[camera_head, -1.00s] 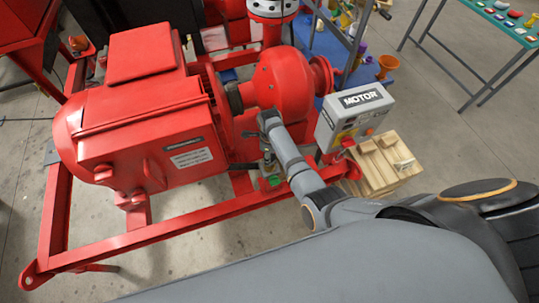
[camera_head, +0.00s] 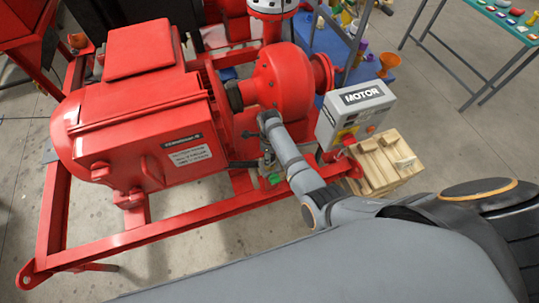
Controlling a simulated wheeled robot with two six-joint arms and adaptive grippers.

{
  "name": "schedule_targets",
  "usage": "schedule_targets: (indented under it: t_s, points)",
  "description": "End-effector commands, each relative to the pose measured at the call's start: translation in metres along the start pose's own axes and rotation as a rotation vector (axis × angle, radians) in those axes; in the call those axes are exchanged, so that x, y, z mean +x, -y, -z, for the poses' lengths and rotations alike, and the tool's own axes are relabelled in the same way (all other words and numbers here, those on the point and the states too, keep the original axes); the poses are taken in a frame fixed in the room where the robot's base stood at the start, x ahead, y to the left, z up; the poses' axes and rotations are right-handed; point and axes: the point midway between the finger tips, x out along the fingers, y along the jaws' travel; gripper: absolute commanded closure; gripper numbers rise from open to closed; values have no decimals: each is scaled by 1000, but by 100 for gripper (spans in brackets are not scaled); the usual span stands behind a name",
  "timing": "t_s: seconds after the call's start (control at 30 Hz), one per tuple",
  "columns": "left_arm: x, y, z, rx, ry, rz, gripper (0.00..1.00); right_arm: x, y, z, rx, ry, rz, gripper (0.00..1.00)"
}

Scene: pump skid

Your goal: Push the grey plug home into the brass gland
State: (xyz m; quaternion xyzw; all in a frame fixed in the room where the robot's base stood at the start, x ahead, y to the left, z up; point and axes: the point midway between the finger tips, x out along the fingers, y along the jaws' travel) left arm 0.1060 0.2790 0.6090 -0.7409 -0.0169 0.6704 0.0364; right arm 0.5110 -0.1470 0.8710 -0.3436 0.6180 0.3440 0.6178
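My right arm (camera_head: 290,160) comes in from the lower right and reaches over the front rail to the gap between the red motor (camera_head: 150,150) and the red pump casing (camera_head: 283,80). Its gripper (camera_head: 267,160) appears to point down there, beside a small green part (camera_head: 274,179). It is small and partly hidden behind my arm, so its fingers cannot be made out. I cannot make out the grey plug or the brass gland; they may be hidden there. My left gripper is not in view.
A grey MOTOR control box (camera_head: 355,115) with buttons stands right of my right arm. A wooden crate (camera_head: 385,172) is below it. The red skid frame (camera_head: 185,222) runs along the front. A green-topped table (camera_head: 490,15) stands at the back right. Concrete floor is clear on the right.

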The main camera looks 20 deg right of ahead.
Motion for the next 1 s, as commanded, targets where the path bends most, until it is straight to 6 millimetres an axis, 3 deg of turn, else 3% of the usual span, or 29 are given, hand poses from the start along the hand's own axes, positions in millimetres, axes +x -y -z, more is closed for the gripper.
schedule_targets:
  t_s: [0.97,1.0]
  points:
    - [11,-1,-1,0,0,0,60,16,0,0,0,0,1,94]
    - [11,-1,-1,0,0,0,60,16,0,0,0,0,1,55]
